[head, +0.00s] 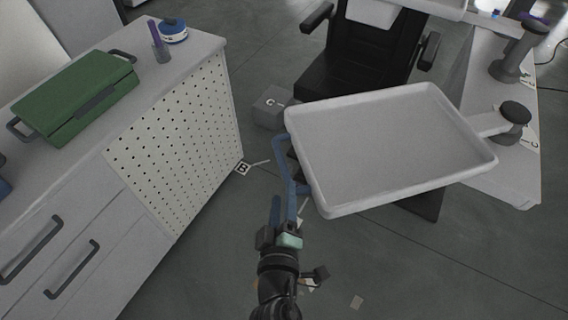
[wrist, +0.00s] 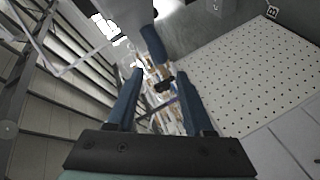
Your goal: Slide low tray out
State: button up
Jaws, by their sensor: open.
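A wide white tray (head: 395,150) with a raised rim is at the centre right of the head view. It looks empty. A blue bar handle (head: 281,155) is on its left side. My gripper (head: 284,197) is just below that handle in the picture, with its blue fingers pointing up towards it. In the wrist view my gripper (wrist: 158,80) is open, with nothing held between its fingers. A blue bar (wrist: 153,44), which looks like the handle, lies beyond the fingertips. I cannot tell whether a finger touches it.
A cabinet with a perforated side panel (head: 185,135) stands at left, carrying a green box (head: 78,92). A black chair (head: 360,50) is behind the tray. A grey bench (head: 512,165) is at right. Open floor (head: 430,260) lies in front of the tray.

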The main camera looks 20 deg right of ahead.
aim_at(285, 167)
jog(key=p+x, duration=0.1)
jog(key=x, duration=0.7)
jog(key=shift+w+d+f, duration=0.1)
jog(key=shift+w+d, duration=0.05)
jog(key=shift+w, duration=0.15)
grip_shut()
dwell(1.1)
